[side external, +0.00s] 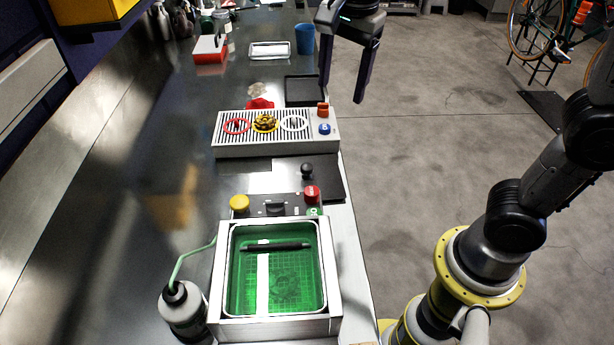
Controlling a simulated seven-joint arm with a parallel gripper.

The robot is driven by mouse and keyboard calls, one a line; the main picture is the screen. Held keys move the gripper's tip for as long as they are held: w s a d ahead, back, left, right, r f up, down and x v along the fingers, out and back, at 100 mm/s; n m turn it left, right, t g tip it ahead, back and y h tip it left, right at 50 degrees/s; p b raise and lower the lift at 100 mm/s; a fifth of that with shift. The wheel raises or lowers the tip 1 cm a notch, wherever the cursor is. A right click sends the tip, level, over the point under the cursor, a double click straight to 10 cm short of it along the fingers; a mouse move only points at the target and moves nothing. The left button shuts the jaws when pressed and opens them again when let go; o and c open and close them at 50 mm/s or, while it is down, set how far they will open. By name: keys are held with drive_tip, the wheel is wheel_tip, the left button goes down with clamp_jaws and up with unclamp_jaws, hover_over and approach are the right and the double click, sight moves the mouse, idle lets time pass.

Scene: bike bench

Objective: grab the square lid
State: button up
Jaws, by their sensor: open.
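My gripper (342,97) is open and empty, high in the picture near the bench's right edge, with its fingers pointing down. No piece is plainly a square lid. A flat black squarish piece (302,91) lies on the bench just left of my fingertips in the picture; whether it is a lid or a tray I cannot tell. At the front, a square box (334,326) has a pale rounded-square rim around a green gridded interior. Whether a clear lid covers it is unclear. A dark bar (276,247) lies across it.
A slotted white box (222,152) with coloured rings stands mid-bench. Nearer are a yellow button (239,203), a red button (312,193) and a black knob (307,170). A bottle (183,309) stands front left. A blue cup (305,38) and a white-rimmed tray (270,58) are far back.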

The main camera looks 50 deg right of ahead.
drive_tip(key=n+g, duration=0.1)
approach(307, 166)
wheel_tip(307, 166, down, 3)
drive_tip(key=shift+s+r+h, duration=0.1)
drive_tip(key=shift+s+h, duration=0.1)
drive_tip(key=shift+h, duration=0.1)
drive_tip(key=shift+w+d+f, duration=0.1)
drive_tip(key=shift+w+f, duration=0.1)
drive_tip(key=shift+f, duration=1.25)
drive_tip(key=shift+w+d+f, duration=0.15)
drive_tip(key=shift+w+f, duration=0.05)
drive_tip(key=shift+f, duration=1.25)
clamp_jaws()
